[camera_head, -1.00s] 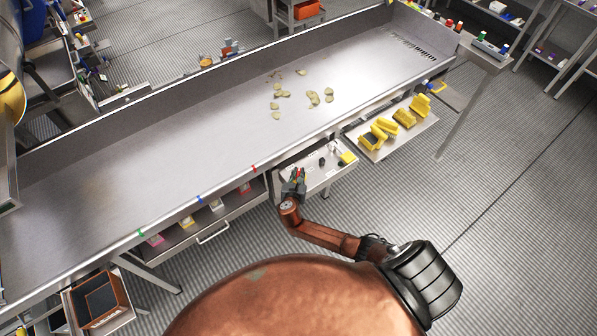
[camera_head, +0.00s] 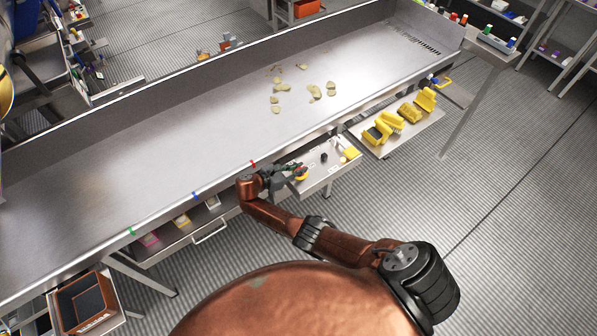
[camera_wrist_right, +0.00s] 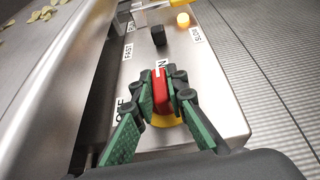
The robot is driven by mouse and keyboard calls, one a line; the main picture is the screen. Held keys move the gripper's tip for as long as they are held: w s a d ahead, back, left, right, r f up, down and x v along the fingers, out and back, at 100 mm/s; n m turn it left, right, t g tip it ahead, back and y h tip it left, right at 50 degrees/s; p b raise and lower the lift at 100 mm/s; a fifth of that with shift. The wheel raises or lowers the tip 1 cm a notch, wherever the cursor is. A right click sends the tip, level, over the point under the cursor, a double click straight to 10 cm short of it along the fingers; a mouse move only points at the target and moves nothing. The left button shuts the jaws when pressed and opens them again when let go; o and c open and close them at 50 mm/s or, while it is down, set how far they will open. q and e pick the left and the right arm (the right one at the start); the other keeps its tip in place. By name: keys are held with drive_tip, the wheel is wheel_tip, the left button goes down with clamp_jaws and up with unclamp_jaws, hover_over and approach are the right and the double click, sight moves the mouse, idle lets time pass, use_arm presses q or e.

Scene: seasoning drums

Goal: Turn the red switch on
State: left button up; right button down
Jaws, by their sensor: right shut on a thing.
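The red switch (camera_wrist_right: 160,92) is a red handle on a yellow round base (camera_wrist_right: 166,121), on a grey metal control panel (camera_wrist_right: 215,85). In the wrist view its handle points up the picture, towards a partly covered label ending in "N"; an "OFF" label is at its left. My right gripper (camera_wrist_right: 161,80) has its green-and-black fingers on both sides of the handle, shut on it. In the head view my right gripper (camera_head: 288,172) is at the panel's left part and hides most of the switch. My left gripper is not in view.
A black knob (camera_wrist_right: 158,35) and a yellow button (camera_wrist_right: 183,20) stand farther along the panel, near "FAST" and "SLOW" labels. The long metal table (camera_head: 150,140) carries several chips (camera_head: 315,90). A tray with yellow things (camera_head: 410,112) is to the panel's right.

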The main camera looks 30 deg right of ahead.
drive_tip(key=shift+d+m+g, duration=0.1)
drive_tip(key=shift+m+g, duration=0.2)
drive_tip(key=shift+r, duration=0.1)
drive_tip(key=c, duration=1.9)
unclamp_jaws()
drive_tip(key=shift+c, duration=0.2)
drive_tip(key=shift+a, duration=0.25)
drive_tip(key=v, duration=1.1)
drive_tip(key=shift+a, duration=0.35)
drive_tip(key=shift+r, duration=0.1)
